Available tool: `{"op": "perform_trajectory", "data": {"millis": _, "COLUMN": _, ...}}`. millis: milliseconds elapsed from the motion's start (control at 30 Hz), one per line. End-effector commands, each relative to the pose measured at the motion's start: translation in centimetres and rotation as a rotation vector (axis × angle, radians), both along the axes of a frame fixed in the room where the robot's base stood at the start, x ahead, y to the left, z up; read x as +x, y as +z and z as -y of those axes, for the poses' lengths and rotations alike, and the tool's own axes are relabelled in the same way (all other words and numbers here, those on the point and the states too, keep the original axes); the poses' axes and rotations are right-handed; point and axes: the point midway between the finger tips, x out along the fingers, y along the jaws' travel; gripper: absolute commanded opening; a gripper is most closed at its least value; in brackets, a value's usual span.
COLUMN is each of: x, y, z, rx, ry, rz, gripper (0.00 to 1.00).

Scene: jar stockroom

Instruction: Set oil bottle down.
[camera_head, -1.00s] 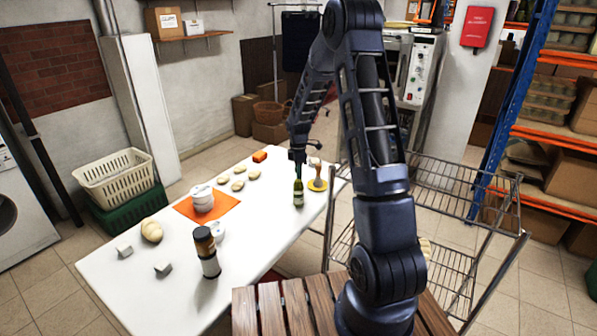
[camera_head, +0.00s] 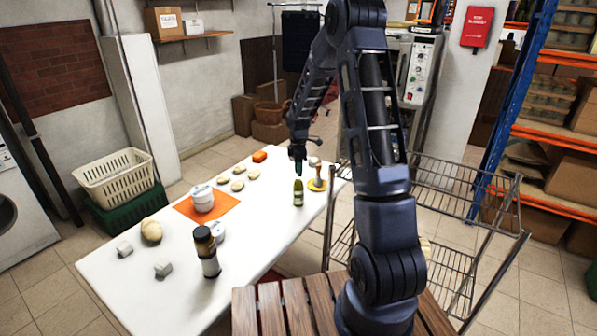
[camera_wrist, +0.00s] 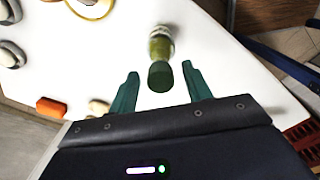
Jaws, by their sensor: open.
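The green oil bottle (camera_head: 298,193) stands upright on the white table, near its right edge; it has a pale label. In the wrist view the bottle (camera_wrist: 160,48) is seen from above, its dark neck toward me between the finger lines. My gripper (camera_wrist: 160,82) is open, with a green finger on each side of the bottle's neck and a gap on both sides. In the head view my gripper (camera_head: 298,166) is just above the bottle top.
An orange mat (camera_head: 230,214) with a white jar (camera_head: 203,203) lies to the left. A dark-capped jar (camera_head: 207,255) stands nearer. A wire rack (camera_head: 425,200) borders the table's right side.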

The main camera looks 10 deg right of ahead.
Motion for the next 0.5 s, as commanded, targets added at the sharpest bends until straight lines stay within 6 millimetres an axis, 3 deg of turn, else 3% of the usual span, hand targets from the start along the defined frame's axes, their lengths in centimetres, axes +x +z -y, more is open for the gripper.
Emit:
{"op": "perform_trajectory", "data": {"millis": 300, "x": 0.1, "y": 6.2, "z": 0.0, "rx": 0.0, "ry": 0.0, "rz": 0.004, "gripper": 0.49}}
{"op": "perform_trajectory", "data": {"millis": 500, "x": 0.0, "y": 9.0, "z": 0.1, "rx": 0.0, "ry": -0.001, "rz": 0.002, "gripper": 0.49}}
